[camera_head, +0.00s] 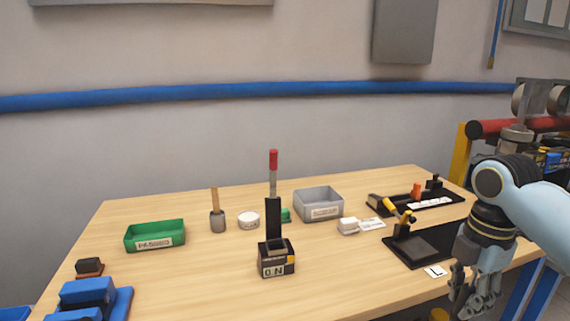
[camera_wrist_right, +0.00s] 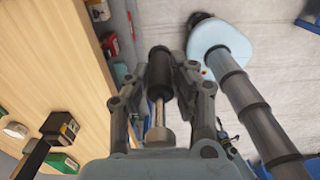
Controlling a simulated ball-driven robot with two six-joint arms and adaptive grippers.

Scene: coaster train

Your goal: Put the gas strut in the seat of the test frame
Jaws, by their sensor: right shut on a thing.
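My right gripper (camera_head: 474,292) is low at the right front edge of the table in the head view. In the right wrist view its fingers (camera_wrist_right: 160,90) are shut on the gas strut (camera_wrist_right: 160,68), a black cylinder with a silver rod and a wider grey end. I cannot make out the strut in the head view. What looks like the test frame (camera_head: 275,262) stands mid-table, a black base marked "0 N" with a dark upright and a red-topped silver rod. It also shows in the wrist view (camera_wrist_right: 60,127), apart from the strut. The seat is not clear. My left gripper is not in view.
A black fixture with a yellow handle (camera_head: 408,246) and a dark rack (camera_head: 420,201) are at the right. Blue blocks (camera_head: 88,298) are front left. The front middle is clear.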

